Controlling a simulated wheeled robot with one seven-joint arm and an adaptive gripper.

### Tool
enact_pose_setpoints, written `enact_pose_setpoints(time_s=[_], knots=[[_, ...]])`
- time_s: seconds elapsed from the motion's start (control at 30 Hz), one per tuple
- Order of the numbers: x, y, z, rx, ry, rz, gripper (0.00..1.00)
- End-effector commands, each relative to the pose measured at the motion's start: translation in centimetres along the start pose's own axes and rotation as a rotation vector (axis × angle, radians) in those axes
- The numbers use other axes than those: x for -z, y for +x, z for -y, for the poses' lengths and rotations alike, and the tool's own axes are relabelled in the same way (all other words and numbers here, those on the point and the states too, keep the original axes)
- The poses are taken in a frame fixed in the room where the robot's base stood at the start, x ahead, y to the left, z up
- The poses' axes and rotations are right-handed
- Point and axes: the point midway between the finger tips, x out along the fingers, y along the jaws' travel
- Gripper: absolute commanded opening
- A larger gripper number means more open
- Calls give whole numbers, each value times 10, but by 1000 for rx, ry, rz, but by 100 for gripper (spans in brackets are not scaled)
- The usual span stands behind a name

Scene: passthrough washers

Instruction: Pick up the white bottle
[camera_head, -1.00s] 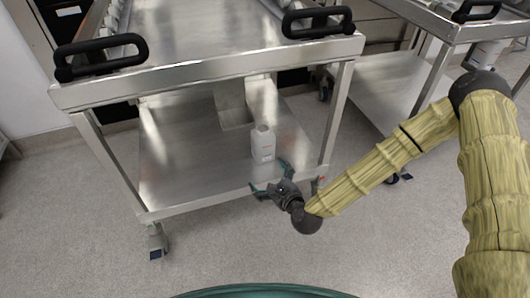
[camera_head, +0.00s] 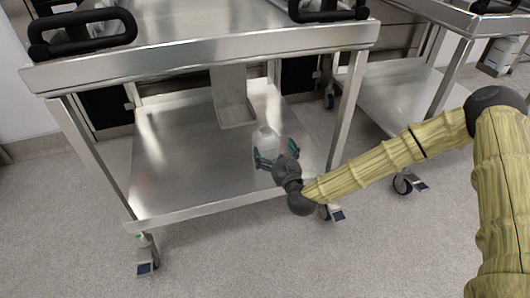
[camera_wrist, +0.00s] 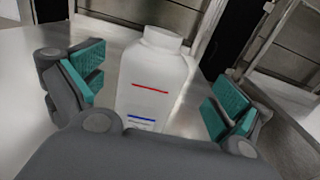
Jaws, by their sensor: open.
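The white bottle (camera_head: 266,141) stands upright on the lower shelf (camera_head: 170,180) of the steel cart in the head view, partly hidden by my gripper. In the wrist view the white bottle (camera_wrist: 153,85) has a red line and a blue line on its front and a short wide neck. My gripper (camera_head: 277,160) is at the near side of the bottle, level with its lower part. In the wrist view my gripper (camera_wrist: 156,98) is open, with one teal-padded finger on each side of the bottle and a visible gap on both sides.
The cart's upper shelf edge (camera_head: 205,62) and its front right leg (camera_head: 346,110) stand close to my arm. A second cart (camera_head: 420,95) is at the right. The lower shelf is clear to the left.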

Motion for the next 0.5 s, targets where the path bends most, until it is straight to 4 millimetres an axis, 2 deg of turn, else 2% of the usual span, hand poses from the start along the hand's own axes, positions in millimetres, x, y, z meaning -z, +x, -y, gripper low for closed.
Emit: enact_pose_setpoints(time_s=[0.27, 0.5], knots=[[1, 15, -3, -4, -1, 1, 100], [4, 36, -7, -5, -2, 2, 100]])
